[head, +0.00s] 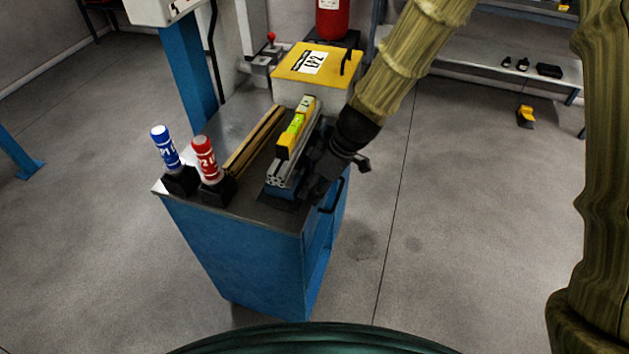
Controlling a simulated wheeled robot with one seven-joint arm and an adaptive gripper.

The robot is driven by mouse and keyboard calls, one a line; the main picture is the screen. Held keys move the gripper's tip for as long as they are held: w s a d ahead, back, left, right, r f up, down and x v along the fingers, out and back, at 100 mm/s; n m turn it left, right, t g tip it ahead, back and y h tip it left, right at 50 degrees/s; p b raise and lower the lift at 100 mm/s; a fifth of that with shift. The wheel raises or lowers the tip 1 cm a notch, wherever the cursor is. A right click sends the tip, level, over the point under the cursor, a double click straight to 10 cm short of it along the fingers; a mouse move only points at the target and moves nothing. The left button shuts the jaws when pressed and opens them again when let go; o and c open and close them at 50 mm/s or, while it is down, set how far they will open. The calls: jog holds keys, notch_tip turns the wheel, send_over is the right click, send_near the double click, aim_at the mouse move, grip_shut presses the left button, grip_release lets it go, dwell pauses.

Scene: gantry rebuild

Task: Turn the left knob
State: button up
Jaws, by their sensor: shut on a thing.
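I cannot clearly make out a left knob. On the blue cabinet's metal top sits a blue-and-grey vise (287,172) with a bar and a yellow level (296,130) on it. My gripper (317,188) is black and reaches down from the upper right to the vise's near right end. It is shut on a dark part there, whose shape is mostly hidden by the fingers. A blue cylinder (165,148) and a red cylinder (206,160) stand tilted in black holders at the left edge of the top.
The blue cabinet (240,250) has a dark handle on its right side. A yellow-lidded box (316,62) stands behind the vise, and a wooden strip (254,140) lies left of it. A grey device with a red ball (271,37) is behind.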

jog(key=shift+w+m+g+y+p, duration=0.15)
jog(key=shift+m+g+y+p, duration=0.1)
jog(key=shift+g+p, duration=0.4)
jog(key=shift+w+m+g+y+p, duration=0.15)
jog(key=shift+g+y+p, duration=0.2)
jog(key=shift+g, duration=0.5)
jog(key=shift+d, duration=0.1)
jog(key=o, duration=1)
jog(key=v, duration=1.2)
jog(key=shift+o, duration=0.2)
